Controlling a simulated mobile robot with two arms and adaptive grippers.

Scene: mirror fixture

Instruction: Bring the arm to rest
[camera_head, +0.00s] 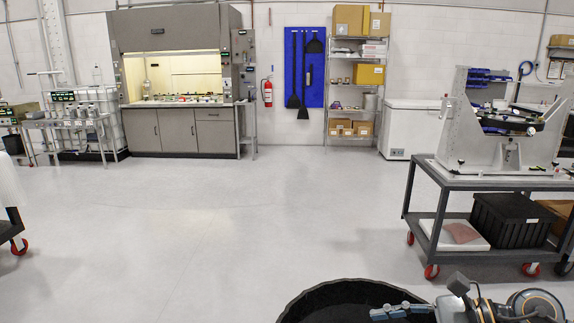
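My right gripper (385,313) shows at the bottom edge, right of centre, with its blue-grey fingers pointing left. The arm behind it comes in from the right and is partly cut off by the frame. The finger gap is not clear from this angle. I see nothing held in it. My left gripper is not in view. The mirror fixture (478,145), a grey metal frame with a tilted dark part, stands on a cart (440,177) at the right, apart from my gripper.
The cart's lower shelf holds a black crate (508,222). A fume hood (185,135), shelving unit (353,112) and white freezer (408,130) stand along the back wall. A red-wheeled thing (12,225) shows at the left edge. The middle floor (220,215) is clear.

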